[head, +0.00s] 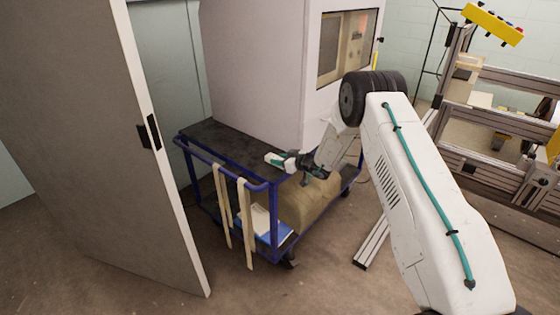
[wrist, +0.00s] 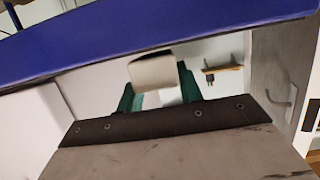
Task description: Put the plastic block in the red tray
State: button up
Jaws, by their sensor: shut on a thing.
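My gripper (head: 274,159) is over the near right corner of the dark top of a blue cart in the head view. In the wrist view my gripper (wrist: 157,85) has its two teal fingers shut on a pale cream block, the plastic block (wrist: 153,71), which sits between the fingertips. In the head view the block is too small to tell apart from the fingers. I see no red tray in either view.
The blue cart (head: 276,215) has cloth straps on its handle, and a sack (head: 312,205) and papers on its lower shelf. A large pale cabinet (head: 258,70) stands behind it. A grey door (head: 90,130) is at left, and a metal frame (head: 500,125) at right.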

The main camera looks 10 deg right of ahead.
jog(key=shift+f, duration=0.2)
jog(key=o, duration=1)
